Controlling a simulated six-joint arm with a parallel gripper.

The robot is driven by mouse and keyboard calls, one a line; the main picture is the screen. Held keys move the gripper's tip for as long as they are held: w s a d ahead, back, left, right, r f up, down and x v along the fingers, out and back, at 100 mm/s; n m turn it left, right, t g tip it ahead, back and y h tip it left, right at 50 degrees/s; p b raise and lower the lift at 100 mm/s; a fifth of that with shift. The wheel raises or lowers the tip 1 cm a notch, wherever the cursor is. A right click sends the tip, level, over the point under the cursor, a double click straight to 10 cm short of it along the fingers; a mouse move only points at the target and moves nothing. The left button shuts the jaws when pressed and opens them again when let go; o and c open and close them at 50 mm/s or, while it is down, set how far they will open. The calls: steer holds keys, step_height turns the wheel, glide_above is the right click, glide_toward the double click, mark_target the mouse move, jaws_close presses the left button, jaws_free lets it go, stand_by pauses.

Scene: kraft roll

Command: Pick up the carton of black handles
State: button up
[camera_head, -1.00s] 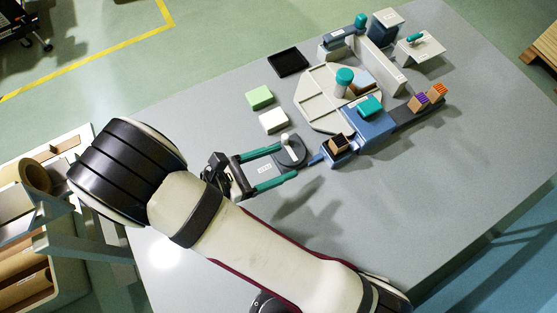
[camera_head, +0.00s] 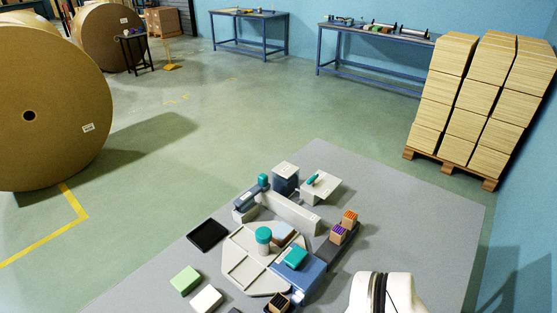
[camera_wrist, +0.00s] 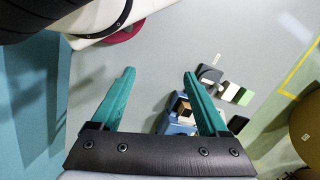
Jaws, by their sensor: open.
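The carton of black handles (camera_head: 278,301) is a small brown box with a dark top. It sits at the near end of the blue fixture, close to the bottom edge of the head view. In the wrist view a small brown box (camera_wrist: 182,106), which looks like it, shows partly behind the right finger. My gripper (camera_wrist: 159,73) is open with two teal fingers and nothing between them. It is above the grey table, apart from the box. The gripper itself is outside the head view.
Cartons of purple handles (camera_head: 338,234) and orange handles (camera_head: 350,218) stand on a dark rail at the right. A teal-capped cylinder (camera_head: 264,240) stands on the pale plate. Green (camera_head: 185,280) and white blocks (camera_head: 206,299) lie left.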

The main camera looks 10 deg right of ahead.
steer(key=m+h, duration=0.2)
steer(key=m, duration=1.9)
glide_above(279, 301)
step_height(279, 301, down, 16)
jaws_close()
